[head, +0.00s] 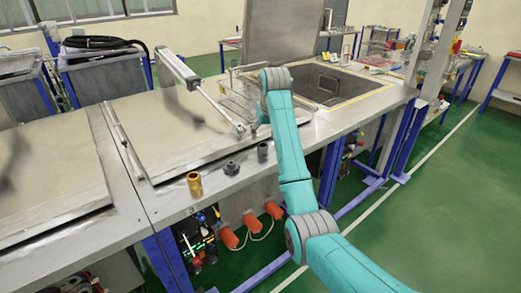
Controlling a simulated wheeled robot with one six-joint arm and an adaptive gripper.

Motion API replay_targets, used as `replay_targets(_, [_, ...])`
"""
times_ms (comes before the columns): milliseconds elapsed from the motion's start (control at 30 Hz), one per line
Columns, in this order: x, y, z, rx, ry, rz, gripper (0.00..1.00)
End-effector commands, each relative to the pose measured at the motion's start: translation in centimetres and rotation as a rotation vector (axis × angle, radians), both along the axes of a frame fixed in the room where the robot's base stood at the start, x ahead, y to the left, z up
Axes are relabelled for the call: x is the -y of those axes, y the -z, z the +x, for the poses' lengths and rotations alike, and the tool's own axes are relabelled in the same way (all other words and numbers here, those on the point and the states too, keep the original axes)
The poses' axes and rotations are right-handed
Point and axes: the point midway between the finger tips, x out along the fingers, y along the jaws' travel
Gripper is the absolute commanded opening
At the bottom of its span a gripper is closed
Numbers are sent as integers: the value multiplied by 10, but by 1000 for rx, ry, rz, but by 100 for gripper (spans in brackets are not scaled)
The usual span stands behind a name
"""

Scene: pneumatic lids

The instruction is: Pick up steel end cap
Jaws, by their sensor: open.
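Three small parts stand in a row near the front edge of the steel bench. The middle one is a short dark grey metal piece (231,168) and looks most like the steel end cap. To its right is a taller dark grey cylinder (262,153). To its left is a brass-coloured cylinder (194,184). I cannot tell for certain which grey part is the end cap. My teal arm reaches up over the bench, to the right of these parts. My gripper cannot be made out, and nothing is seen touching the three parts.
A closed flat lid (170,130) with a pneumatic cylinder (178,69) lies behind the parts. A raised lid (283,32) stands over an open pit (325,83) at the back right. Red-orange sockets (251,221) line the bench front. Green floor is free at right.

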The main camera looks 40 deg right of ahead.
Motion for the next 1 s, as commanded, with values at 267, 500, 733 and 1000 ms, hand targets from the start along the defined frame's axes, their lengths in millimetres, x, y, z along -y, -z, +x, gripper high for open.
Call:
replay_targets(267, [4,28,11,1,0,0,70])
replay_targets(500, [7,51,18,-2,0,1,70])
replay_targets(733, [11,75,28,0,0,0,70])
replay_targets(1000, [11,77,29,2,0,-1,70])
